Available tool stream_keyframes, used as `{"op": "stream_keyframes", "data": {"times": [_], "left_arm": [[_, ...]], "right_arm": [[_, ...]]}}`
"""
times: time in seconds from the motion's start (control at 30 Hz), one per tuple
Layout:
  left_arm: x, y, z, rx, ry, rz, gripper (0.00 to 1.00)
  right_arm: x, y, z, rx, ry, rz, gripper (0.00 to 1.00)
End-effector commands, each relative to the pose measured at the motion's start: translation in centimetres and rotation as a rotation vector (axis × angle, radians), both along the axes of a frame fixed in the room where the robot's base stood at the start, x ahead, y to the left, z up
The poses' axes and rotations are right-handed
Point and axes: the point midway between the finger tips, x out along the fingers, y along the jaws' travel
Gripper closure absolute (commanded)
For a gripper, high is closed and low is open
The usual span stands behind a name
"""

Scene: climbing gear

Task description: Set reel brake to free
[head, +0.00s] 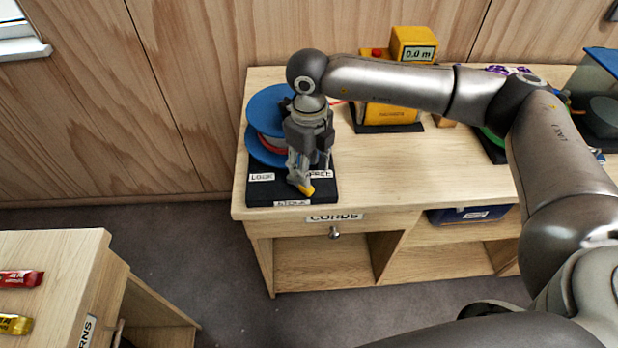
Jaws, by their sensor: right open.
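The reel (265,110) has blue flanges with a red cord wound between them. It stands on a black base (257,194) at the left end of the wooden table. The base has a white LOCK label (261,177) on the left and a FREE label (320,174) on the right, partly covered by my gripper. A yellow-tipped brake lever (306,190) points toward the front edge, between the two labels. My right gripper (310,167) points down over the lever, fingers apart. Whether a finger touches the lever I cannot tell. My left gripper is not in view.
A yellow device (413,46) reading 0.0 m stands behind my right arm, with a red cord running toward it. A CORDS drawer (340,217) is below the reel. A lower table (60,265) with wrapped bars is at the left. The middle tabletop is clear.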

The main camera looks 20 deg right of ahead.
Motion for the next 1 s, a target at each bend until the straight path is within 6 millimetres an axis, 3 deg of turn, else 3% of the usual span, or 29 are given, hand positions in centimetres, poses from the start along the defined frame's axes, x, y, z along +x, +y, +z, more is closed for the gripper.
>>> {"op": "stream_keyframes", "data": {"times": [0.13, 0.33, 0.9, 1.0], "left_arm": [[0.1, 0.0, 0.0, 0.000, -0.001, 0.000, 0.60], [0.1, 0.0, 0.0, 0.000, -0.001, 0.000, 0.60], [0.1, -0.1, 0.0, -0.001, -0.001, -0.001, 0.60], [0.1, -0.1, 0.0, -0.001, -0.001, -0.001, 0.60]], "right_arm": [[0.1, 0.0, 3.0, 0.001, -0.002, 0.000, 0.57], [0.0, 0.0, 5.1, 0.000, -0.001, 0.001, 0.57], [0.0, 0.1, 5.4, 0.002, 0.001, 0.002, 0.57], [-0.5, 1.4, 4.8, 0.045, 0.011, 0.020, 0.57]]}}
